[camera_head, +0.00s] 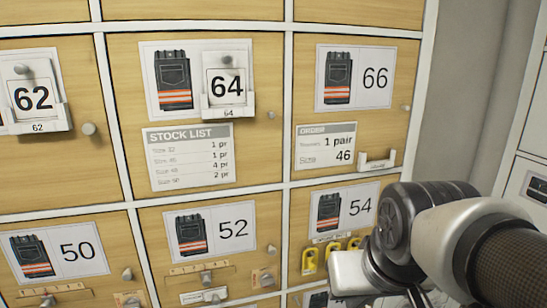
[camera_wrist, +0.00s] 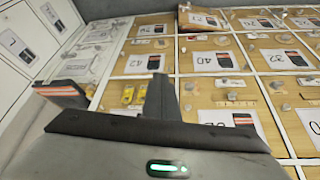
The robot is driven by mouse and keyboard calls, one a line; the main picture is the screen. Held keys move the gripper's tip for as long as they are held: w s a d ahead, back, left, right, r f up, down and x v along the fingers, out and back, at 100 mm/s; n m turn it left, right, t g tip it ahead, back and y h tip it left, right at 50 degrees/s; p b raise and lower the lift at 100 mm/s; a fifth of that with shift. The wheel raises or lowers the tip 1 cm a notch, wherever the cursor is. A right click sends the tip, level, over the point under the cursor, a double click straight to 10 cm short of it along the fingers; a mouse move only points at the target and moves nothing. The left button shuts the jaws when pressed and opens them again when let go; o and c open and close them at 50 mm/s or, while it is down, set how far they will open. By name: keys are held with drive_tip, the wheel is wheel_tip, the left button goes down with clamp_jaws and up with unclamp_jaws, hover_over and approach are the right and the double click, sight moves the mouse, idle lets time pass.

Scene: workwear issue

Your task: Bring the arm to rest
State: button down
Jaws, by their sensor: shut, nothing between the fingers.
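My gripper (camera_wrist: 160,92) shows in the wrist view as a grey body with a green light and dark fingers standing together, shut and empty. It points toward the wooden locker fronts, and nothing is seen touching the fingers. In the head view my arm enters at the lower right, in front of the lockers near door 54 (camera_head: 345,212); the fingertips cannot be made out there.
Wooden doors fill the head view, among them door 64 (camera_head: 258,145) with a stock list (camera_head: 188,156) and door 66 with an order card (camera_head: 325,146). Knobs and small holders jut out. Yellow padlocks (camera_head: 310,261) hang beside my arm. Dark folded trousers (camera_wrist: 62,92) show at the wrist view's left.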

drive_tip(key=s+r+p, duration=0.3)
drive_tip(key=r+p, duration=1.9)
drive_tip(key=r, duration=0.1)
drive_tip(key=shift+s+d, duration=0.2)
drive_tip(key=shift+d, duration=0.2)
